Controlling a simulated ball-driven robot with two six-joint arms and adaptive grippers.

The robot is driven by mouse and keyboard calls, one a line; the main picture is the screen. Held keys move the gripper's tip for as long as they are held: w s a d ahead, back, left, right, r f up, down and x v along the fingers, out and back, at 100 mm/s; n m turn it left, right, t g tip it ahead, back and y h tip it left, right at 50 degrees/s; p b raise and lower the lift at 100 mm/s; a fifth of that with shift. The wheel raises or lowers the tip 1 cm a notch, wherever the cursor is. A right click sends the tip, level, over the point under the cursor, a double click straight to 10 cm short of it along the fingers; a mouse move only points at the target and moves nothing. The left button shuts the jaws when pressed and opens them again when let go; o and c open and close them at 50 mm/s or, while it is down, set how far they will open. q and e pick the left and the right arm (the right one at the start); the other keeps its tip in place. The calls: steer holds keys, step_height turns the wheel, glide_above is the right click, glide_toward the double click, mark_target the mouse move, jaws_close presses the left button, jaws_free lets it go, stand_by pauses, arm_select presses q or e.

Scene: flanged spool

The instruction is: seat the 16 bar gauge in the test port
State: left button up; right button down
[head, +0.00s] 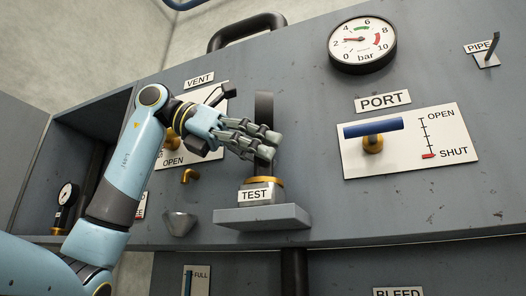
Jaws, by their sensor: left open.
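The test port (264,184), a grey block with a brass ring and a TEST label, stands on a small grey ledge. A dark, narrow upright thing (264,106), perhaps a gauge seen edge-on, rises above the port. No dial shows on it, so I cannot tell if it is the 16 bar gauge. My left gripper (268,145) is open, with its fingers at the lower part of this thing, just above the port. The fingers hide where it meets the port. A small round gauge (67,194) stands in the open recess at far left. My right gripper is not in view.
A large bar gauge (362,44) is on the panel at upper right. The PORT valve's blue handle (373,127) lies crosswise, its marker at SHUT. My left arm partly covers the VENT plate (177,154). A brass spout (190,175) and funnel (180,223) sit left of the port.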

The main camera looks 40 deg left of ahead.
arm_select(q)
steer(key=v, duration=1.2)
steer(key=shift+w, duration=0.1)
stand_by(0.4)
